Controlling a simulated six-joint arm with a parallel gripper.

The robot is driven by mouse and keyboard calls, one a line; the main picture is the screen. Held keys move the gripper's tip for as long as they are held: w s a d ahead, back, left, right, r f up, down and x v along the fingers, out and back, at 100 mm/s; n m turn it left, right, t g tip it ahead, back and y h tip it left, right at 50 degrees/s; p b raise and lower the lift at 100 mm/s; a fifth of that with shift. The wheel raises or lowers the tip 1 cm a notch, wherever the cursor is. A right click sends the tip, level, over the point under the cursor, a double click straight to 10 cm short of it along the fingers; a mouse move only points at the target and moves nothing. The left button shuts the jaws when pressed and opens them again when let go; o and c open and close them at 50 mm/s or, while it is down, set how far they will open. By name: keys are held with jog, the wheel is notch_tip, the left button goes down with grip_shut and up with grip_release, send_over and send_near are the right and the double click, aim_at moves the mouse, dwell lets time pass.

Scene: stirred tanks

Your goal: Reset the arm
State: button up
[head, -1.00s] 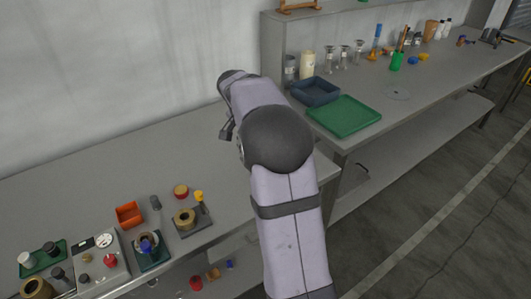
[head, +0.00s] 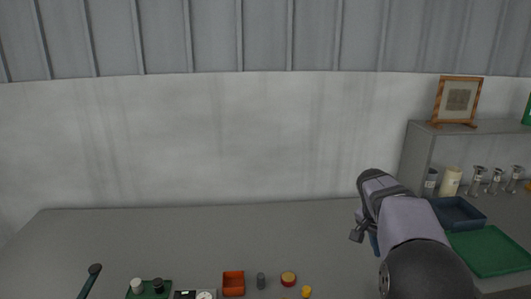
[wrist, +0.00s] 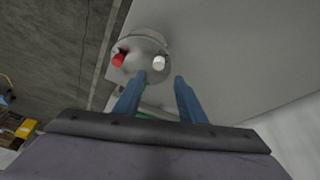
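My gripper (wrist: 160,77) is open in the wrist view, its two blue fingers apart with nothing held between them. In the head view the arm rises from the lower right and bends at a dark rounded joint. Its far end is over the grey bench, left of the blue tray (head: 458,213). A little blue of the gripper shows below the wrist; the fingertips are mostly hidden there.
The grey bench (head: 200,235) carries an orange box (head: 233,284), a red-and-yellow round piece (head: 288,279) and a green tray (head: 134,292) near the front. The bench's back middle is clear.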

jog(key=s+a+f+n+y, duration=0.1)
jog(key=s+a+f+n, duration=0.2)
jog(key=f, duration=0.1)
jog(key=s+a+f+n+y, duration=0.1)
jog(key=s+a+f+n, duration=0.2)
jog(key=f, duration=0.1)
jog(key=s+a+f+n+g+y, duration=0.1)
jog(key=s+a+f+n, duration=0.2)
jog(key=f+n, duration=0.1)
jog(key=shift+a+f, duration=0.1)
jog(key=shift+f, duration=0.3)
jog(key=shift+s+a+r+n+y+p, duration=0.8)
jog(key=shift+s+a+n, duration=0.8)
jog(key=shift+s+a, duration=5.4)
notch_tip(320, 180, down, 6)
jog(key=s+d+b, duration=0.1)
jog(key=b, duration=0.4)
jog(key=shift+b, duration=0.35)
